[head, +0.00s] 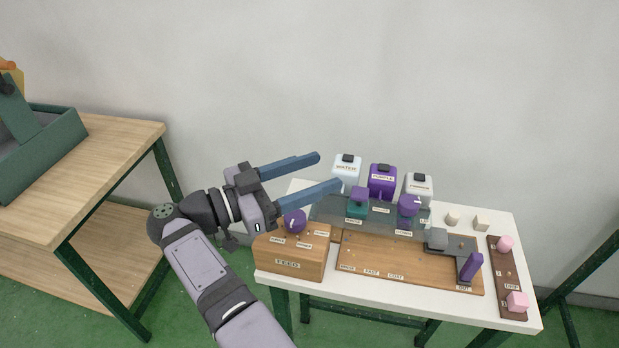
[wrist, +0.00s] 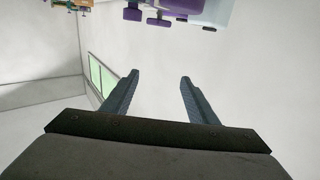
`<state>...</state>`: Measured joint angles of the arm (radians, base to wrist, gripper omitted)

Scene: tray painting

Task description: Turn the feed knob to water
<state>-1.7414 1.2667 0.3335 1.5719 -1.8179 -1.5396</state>
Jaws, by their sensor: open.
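The feed knob (head: 294,220) is a purple dial on top of the wooden feed box (head: 290,262) at the front left of the white table. Small labels sit around it, too small to read, so I cannot tell which one it points at. My gripper (head: 330,170) is open and empty, in the air above and behind the feed box, apart from the knob. In the wrist view my gripper's blue fingers (wrist: 158,78) stand wide apart with only pale wall between them. The knob is not identifiable in the wrist view.
Behind the box stand a white water container (head: 346,172), a purple container (head: 382,186) and another white container (head: 419,187). A wooden tray (head: 385,262) and a brown strip with pink blocks (head: 508,282) lie to the right. A wooden bench (head: 120,140) stands at left.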

